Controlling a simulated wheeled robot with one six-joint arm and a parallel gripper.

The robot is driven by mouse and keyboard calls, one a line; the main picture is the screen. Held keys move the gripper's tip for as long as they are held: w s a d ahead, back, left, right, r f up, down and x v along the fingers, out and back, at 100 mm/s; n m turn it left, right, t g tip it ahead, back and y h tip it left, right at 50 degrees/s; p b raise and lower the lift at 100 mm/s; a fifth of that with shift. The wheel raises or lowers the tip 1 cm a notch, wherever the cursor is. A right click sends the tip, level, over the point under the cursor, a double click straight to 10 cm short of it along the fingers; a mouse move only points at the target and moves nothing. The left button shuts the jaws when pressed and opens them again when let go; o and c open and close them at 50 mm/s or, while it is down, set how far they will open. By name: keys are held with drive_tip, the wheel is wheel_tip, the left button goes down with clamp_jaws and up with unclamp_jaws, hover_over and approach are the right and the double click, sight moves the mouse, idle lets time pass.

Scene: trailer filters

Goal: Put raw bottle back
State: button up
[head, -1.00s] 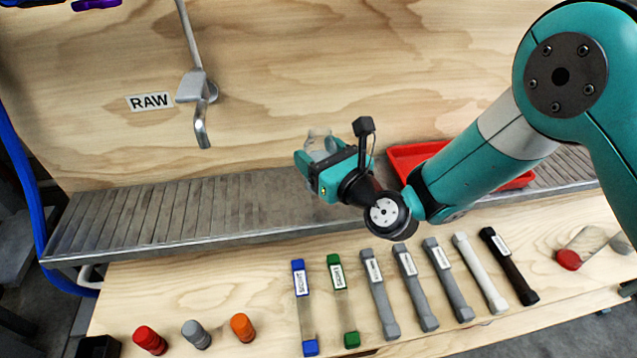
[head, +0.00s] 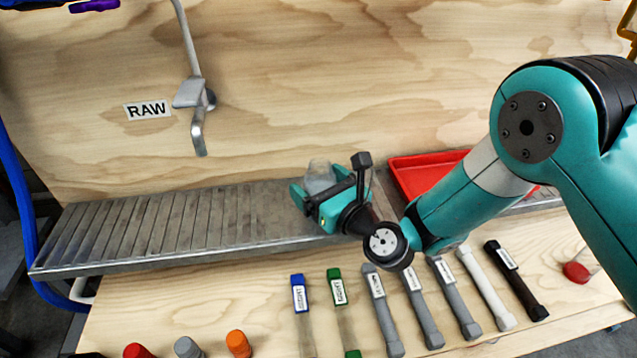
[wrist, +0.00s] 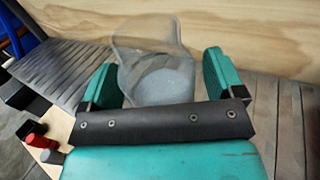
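The raw bottle (wrist: 158,80) is clear, with pale contents in its lower part. It stands roughly upright between the two teal fingers of my gripper (wrist: 162,80). In the head view, the bottle (head: 319,177) shows above my gripper (head: 328,190), over the metal drip tray (head: 150,222). Its lower part is hidden by my gripper, so I cannot tell whether it touches the tray. The RAW label (head: 147,110) is on the wooden back wall at the left, beside a metal tap (head: 197,110).
A red tray (head: 408,180) lies right of my gripper, partly behind my arm. Several tube-like tools (head: 425,310) lie on the wooden bench in front. Red, grey and orange caps (head: 238,343) stand front left. The ribbed tray left of my gripper is clear.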

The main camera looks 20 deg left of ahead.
drive_tip(key=shift+r, duration=0.1)
drive_tip(key=shift+s+d+f+b, duration=0.25)
drive_tip(key=shift+d+b, duration=0.2)
drive_tip(key=shift+b, duration=0.05)
drive_tip(key=b+v, duration=1.1)
drive_tip(key=b, duration=0.2)
drive_tip(key=shift+r, duration=0.2)
drive_tip(key=shift+s, duration=0.1)
